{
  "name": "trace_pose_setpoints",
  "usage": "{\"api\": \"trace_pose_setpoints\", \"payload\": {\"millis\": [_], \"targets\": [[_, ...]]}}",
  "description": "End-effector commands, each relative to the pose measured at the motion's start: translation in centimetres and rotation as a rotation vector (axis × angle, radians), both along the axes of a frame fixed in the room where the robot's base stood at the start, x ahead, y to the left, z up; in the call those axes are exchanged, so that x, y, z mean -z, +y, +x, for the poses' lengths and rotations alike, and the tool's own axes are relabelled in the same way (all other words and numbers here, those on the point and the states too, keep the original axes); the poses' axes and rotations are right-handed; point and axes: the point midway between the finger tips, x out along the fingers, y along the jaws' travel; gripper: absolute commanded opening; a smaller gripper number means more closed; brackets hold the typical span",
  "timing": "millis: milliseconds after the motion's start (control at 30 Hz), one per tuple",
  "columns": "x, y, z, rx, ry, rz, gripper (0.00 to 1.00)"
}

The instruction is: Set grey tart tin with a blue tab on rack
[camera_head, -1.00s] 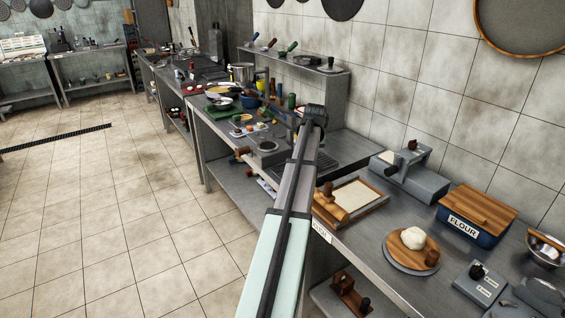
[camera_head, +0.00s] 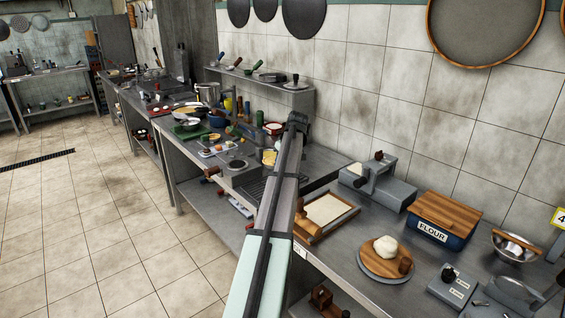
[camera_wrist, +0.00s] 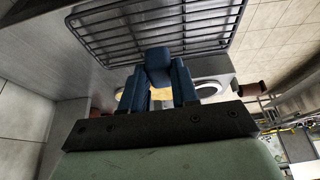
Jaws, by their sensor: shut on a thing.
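In the wrist view my gripper (camera_wrist: 157,78) shows two dark blue fingers, shut on a blue tab (camera_wrist: 158,60) between their tips. I take this for the tab of the grey tart tin. The tin's grey body cannot be made out; a pale yellow patch shows behind and between the fingers. The wire rack (camera_wrist: 165,22) is just beyond the fingertips in the wrist view. In the head view the dark rack (camera_head: 256,190) lies on the counter left of my arm, which partly covers it. The gripper's fingers are hidden there behind the arm.
A grey unit with a round top (camera_head: 237,164) stands beside the rack. A framed board with a rolling pin (camera_head: 327,210) is right of my arm. A grey press (camera_head: 378,185), flour bin (camera_head: 443,220) and dough board (camera_head: 384,262) stand further right. A shelf (camera_head: 265,85) overhangs the back counter.

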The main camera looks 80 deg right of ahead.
Motion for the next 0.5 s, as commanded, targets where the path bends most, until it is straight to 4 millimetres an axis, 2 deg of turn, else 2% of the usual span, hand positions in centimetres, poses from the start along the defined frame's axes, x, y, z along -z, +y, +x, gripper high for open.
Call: {"api": "trace_pose_setpoints", "payload": {"millis": [267,500], "targets": [[0.4,0.1,-0.1,0.001,-0.002,-0.001,0.0],[2.0,0.1,-0.1,0.001,-0.002,-0.001,0.0]]}}
